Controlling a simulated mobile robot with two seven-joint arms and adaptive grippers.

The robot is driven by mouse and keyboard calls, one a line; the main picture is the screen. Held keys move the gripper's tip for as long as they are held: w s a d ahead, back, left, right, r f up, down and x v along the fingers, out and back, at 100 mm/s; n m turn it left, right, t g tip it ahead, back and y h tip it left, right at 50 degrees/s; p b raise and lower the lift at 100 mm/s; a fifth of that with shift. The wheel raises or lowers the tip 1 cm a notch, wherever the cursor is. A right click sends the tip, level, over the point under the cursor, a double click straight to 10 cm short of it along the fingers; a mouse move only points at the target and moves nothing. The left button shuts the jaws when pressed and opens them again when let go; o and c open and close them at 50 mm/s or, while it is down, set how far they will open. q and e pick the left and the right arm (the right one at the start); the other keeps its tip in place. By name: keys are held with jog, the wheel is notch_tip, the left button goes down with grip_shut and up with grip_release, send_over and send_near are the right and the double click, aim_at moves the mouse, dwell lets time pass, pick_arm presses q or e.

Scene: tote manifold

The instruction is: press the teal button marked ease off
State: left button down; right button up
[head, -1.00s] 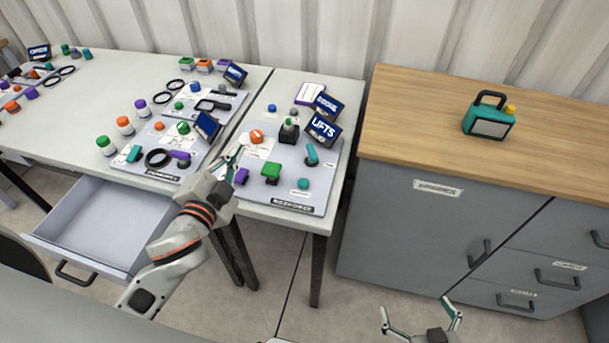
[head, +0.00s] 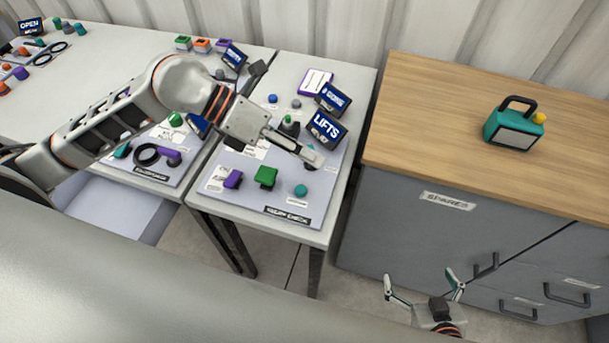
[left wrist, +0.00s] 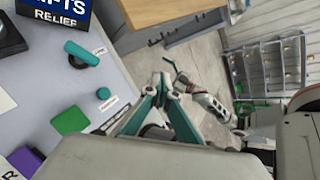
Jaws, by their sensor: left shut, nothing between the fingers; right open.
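A small round teal button (head: 301,190) sits near the front right of the grey panel (head: 270,210) on the right-hand table. It also shows in the left wrist view (left wrist: 104,93), with a small label beside it that is too small to read. My left gripper (head: 316,159) is shut and empty, above the panel's right side, behind the button in the head view and apart from it. It partly hides a teal lever, which shows clearly in the left wrist view (left wrist: 81,52). My right gripper (head: 422,280) is open and empty, low in front of the grey cabinet.
A green block (head: 265,177) and a purple block (head: 233,179) stand left of the button. A screen reading LIFTS (head: 326,130) stands behind. A wood-topped cabinet (head: 400,110) is to the right, with a teal lantern-like box (head: 513,127) on it.

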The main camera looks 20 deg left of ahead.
pick_arm(q)
jog(key=a, duration=0.1)
jog(key=a+f+y, duration=0.1)
jog(key=w+a, duration=0.1)
jog(key=shift+w+f+y, duration=0.1)
jog(key=shift+f+y, duration=0.2)
jog(key=shift+f, duration=0.05)
pick_arm(e)
jog(key=shift+w, duration=0.25)
pick_arm(q)
jog(key=shift+f, duration=0.15)
pick_arm(e)
jog(key=shift+f, duration=0.1)
pick_arm(q)
jog(key=b, duration=0.5)
send_over(297, 188)
notch_tip(297, 188, down, 7)
jog(key=shift+f, duration=0.75)
pick_arm(e)
jog(key=f, duration=0.5)
jog(key=shift+s+d+f, duration=0.15)
jog(key=shift+s+f, duration=0.05)
jog(key=shift+s, duration=0.1)
